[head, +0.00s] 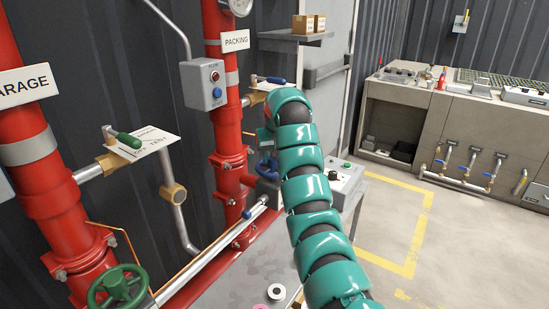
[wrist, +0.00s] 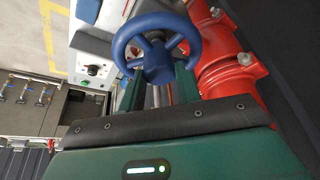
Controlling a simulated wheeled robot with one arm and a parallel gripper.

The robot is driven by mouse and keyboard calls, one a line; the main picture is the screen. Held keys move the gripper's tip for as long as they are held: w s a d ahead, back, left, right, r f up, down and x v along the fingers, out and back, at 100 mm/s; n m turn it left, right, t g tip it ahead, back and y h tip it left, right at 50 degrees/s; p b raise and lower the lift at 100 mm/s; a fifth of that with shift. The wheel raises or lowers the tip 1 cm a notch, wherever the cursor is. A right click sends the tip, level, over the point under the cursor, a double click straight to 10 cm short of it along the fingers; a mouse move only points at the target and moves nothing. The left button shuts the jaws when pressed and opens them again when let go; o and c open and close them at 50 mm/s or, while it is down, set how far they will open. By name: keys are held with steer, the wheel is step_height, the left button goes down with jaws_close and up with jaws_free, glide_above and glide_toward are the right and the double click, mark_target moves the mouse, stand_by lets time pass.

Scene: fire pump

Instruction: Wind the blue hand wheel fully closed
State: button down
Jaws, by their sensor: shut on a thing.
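The blue hand wheel (head: 267,170) is on the red pipe of the PACKING column, low beside my arm. In the wrist view the wheel (wrist: 156,42) fills the top middle, its rim and central hub showing. My gripper (wrist: 158,82) has its teal fingers on either side of the wheel's near part and is shut on it. The exact contact is partly hidden by the wheel and fingers. In the head view my gripper (head: 265,146) is mostly hidden behind the bend of my arm, just above the wheel.
A grey button box (head: 203,84) hangs left of the PACKING pipe (head: 226,120). A green hand wheel (head: 118,287) is at the lower left. A control box (head: 345,178) stands right of my arm. A workbench (head: 450,115) is at the back right, with open floor before it.

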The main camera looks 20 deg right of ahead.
stand_by(0.3)
steer(key=m, duration=0.1)
steer(key=m+h, duration=0.1)
steer(key=m, duration=0.1)
steer(key=shift+a+r+g+p, duration=0.1)
steer(key=shift+a+g+p, duration=0.2)
steer(key=m+h+p, duration=0.1)
steer(key=m, duration=0.2)
steer(key=shift+r, duration=0.1)
steer(key=shift+m+g+h+p, duration=0.4)
steer(key=shift+m+p, duration=0.15)
steer(key=shift+m, duration=0.35)
steer(key=shift+w+f, duration=0.1)
steer(key=shift+f, duration=0.15)
steer(key=c, duration=1.1)
jaws_free()
